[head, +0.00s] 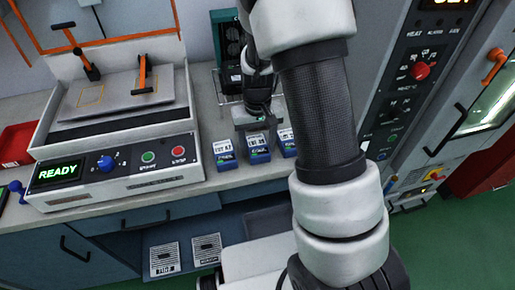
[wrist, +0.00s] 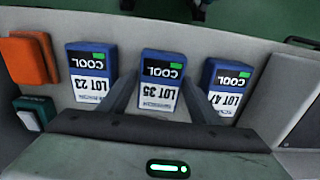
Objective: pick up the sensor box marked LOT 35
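The LOT 35 sensor box (wrist: 161,78) is blue with a white label and the word COOL beside a green mark. It stands in the middle of a row of three, its lettering upside down in the wrist view. The LOT 23 box (wrist: 92,72) is left of it and the LOT 47 box (wrist: 227,86) right. My gripper (wrist: 160,92) is open, one finger on each side of the LOT 35 box, with small gaps seeming to remain. In the head view my gripper (head: 257,118) is above and behind the middle box (head: 258,150).
The boxes stand near the bench's front edge. A READY machine (head: 115,165) with an open tray is on the left, a dark control panel (head: 405,80) on the right. An orange block (wrist: 28,60) and a green-and-white item (wrist: 34,112) lie beyond the LOT 23 box.

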